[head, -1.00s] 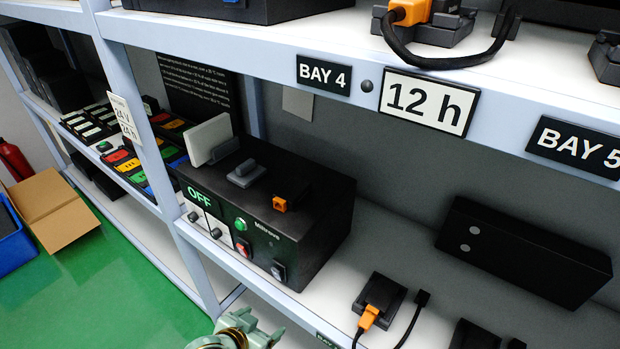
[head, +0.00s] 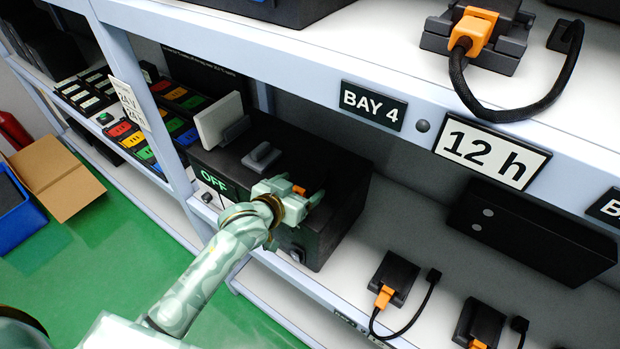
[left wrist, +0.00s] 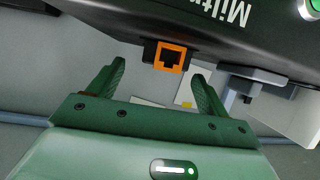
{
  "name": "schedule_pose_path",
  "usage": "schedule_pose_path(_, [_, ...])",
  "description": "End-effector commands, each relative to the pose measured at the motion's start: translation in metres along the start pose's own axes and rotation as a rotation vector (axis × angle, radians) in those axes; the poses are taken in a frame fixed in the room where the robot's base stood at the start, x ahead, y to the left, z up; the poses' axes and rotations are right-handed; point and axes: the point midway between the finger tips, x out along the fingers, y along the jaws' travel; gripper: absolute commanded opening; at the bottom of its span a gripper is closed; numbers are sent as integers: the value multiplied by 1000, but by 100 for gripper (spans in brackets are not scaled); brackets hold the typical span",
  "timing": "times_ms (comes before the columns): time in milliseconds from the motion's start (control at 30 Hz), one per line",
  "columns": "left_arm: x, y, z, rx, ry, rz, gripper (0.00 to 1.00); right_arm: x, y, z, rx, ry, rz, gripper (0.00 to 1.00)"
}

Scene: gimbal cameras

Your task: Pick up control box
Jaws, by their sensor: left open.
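A small black box with an orange socket (left wrist: 170,57), which I take to be the control box, sits on top of the larger black unit (head: 345,215). In the head view only its orange part (head: 299,189) shows clearly; my gripper hides most of the rest. My left gripper (head: 305,192) is open at the front of it. In the left wrist view the green fingers (left wrist: 155,70) stand apart, one to each side of the socket, with nothing between them gripped. I cannot tell whether they touch the box. My right gripper is not in view.
A grey block (head: 262,156) and an upright white plate (head: 222,121) stand on the unit, left of my gripper. The upper shelf edge with the BAY 4 label (head: 374,106) runs above. Cabled black blocks (head: 394,278) lie on the lower shelf to the right.

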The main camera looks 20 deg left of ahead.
Motion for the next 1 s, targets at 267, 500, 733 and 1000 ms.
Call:
schedule_pose_path(267, [41, -6, 2, -1, 0, 0, 78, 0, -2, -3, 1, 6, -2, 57])
schedule_pose_path(500, [51, -6, 2, -1, 1, 0, 78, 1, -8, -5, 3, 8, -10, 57])
schedule_pose_path(733, [51, -6, 2, -1, 0, 0, 39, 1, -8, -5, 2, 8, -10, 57])
schedule_pose_path(1000, [50, -6, 2, -1, 1, 0, 26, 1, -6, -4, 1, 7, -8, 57])
